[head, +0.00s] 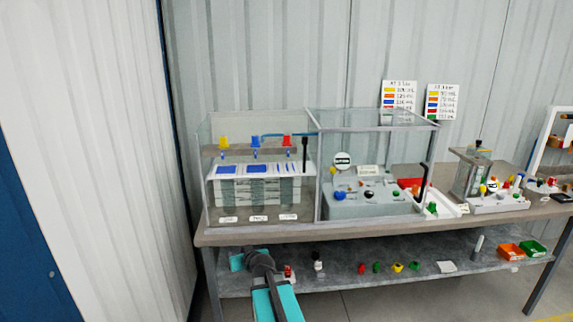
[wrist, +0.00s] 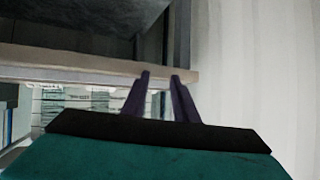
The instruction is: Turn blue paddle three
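Inside the left bay of a glass case (head: 212,190) a yellow piece (head: 224,143), a blue piece (head: 255,142) and a red piece (head: 287,141) stand in a row on a bar. Below them a white block (head: 258,185) has blue patches on top. A blue knob (head: 339,195) sits on the grey control box in the right bay. I cannot tell which blue part is paddle three. My gripper shows in the wrist view (wrist: 160,76) with two dark fingers apart and nothing between them. It is outside the case; its fingertips are not clear in the head view.
The bench top (head: 222,235) ends in a front edge near my arm. A lower shelf (head: 335,282) holds several small coloured parts. The wall is close on the left.

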